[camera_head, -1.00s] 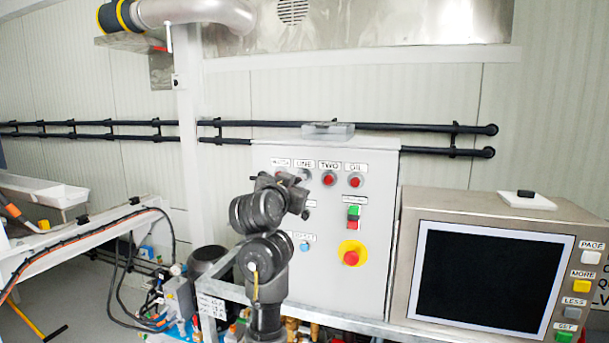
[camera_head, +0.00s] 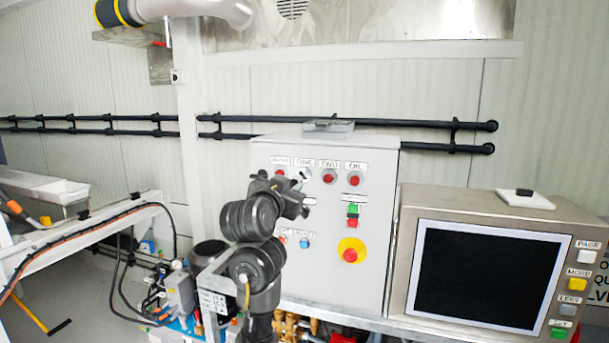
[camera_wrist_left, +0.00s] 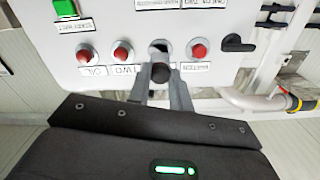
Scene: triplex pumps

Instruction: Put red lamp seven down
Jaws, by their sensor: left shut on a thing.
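My left gripper (camera_head: 303,201) is in front of the grey control cabinet, below its top row of lamps. In the left wrist view, its two fingers (camera_wrist_left: 161,85) are shut on a dark round piece (camera_wrist_left: 160,73). I take this to be red lamp seven, but no red shows on it. Behind it, a pale ring (camera_wrist_left: 159,46) without a red lens sits in the lamp row, and it also shows under the label ONE in the head view (camera_head: 304,173). Red lamps stand beside it under TWO (camera_head: 328,176) and OIL (camera_head: 354,179). My right gripper is out of view.
The cabinet (camera_head: 377,240) also carries a red stop button on yellow (camera_head: 350,254) and a green button (camera_head: 353,209). A clear tray (camera_head: 329,127) lies on its top. A monitor (camera_head: 490,275) stands at right, with a small white block carrying a black piece (camera_head: 524,198).

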